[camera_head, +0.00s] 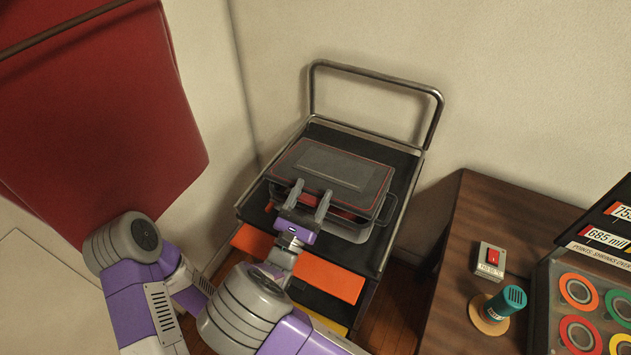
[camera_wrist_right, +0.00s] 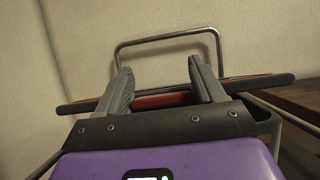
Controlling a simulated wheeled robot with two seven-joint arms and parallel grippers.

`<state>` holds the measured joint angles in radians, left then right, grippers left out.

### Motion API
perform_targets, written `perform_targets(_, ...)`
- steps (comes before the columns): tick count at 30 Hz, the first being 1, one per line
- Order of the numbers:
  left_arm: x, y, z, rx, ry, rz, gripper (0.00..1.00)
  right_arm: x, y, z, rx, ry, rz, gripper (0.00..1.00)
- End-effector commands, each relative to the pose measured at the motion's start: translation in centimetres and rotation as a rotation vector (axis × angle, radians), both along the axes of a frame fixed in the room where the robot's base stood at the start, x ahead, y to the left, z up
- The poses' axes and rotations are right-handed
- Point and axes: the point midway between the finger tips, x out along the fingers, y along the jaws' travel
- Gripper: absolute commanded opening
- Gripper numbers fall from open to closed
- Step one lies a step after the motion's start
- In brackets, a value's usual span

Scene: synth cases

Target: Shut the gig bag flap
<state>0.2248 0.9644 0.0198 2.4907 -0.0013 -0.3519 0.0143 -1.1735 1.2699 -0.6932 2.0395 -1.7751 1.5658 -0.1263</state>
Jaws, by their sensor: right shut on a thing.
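The gig bag (camera_head: 352,232) lies on a cart, a dark case with a grey rim and some red showing inside. Its flap (camera_head: 335,167) is a dark panel with red piping. It sits slightly raised over the body, with a gap along the front. In the wrist view the flap (camera_wrist_right: 160,98) shows nearly edge-on across the fingers. My right gripper (camera_head: 309,199) is at the flap's front edge, shut on it; the wrist view shows its fingers (camera_wrist_right: 163,88) too. The exact contact is hidden. My left gripper is not in view.
The cart has a tall metal handle (camera_head: 375,78) behind the bag and orange drawers (camera_head: 315,270) below. A red hanging sheet (camera_head: 90,120) is at left. A wooden table (camera_head: 490,220) at right holds a red-switch box (camera_head: 489,260), a teal-topped object (camera_head: 505,302) and a coloured-ring case.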

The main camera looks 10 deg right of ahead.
Motion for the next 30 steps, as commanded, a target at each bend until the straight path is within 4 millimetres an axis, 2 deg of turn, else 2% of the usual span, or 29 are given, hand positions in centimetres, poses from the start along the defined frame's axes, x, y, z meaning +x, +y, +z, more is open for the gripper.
perform_targets(1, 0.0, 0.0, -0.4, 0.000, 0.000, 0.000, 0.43, -0.1, 0.3, -0.8, -0.011, -0.010, 0.005, 0.13)
perform_targets(6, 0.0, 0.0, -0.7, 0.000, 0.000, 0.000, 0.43, -0.2, 0.6, -1.7, -0.032, -0.046, 0.010, 0.13)
perform_targets(21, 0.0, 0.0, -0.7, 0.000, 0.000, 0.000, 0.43, -0.3, 0.7, -1.9, -0.039, -0.062, 0.012, 0.13)
perform_targets(22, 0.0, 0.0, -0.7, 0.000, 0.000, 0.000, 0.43, -0.3, 0.7, -1.9, -0.039, -0.063, 0.012, 0.71)
perform_targets(26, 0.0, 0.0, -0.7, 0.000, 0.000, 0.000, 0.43, -0.3, 0.7, -1.9, -0.040, -0.064, 0.011, 0.89)
perform_targets(30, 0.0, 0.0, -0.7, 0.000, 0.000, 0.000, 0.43, -0.3, 0.7, -1.8, -0.040, -0.063, 0.009, 0.89)
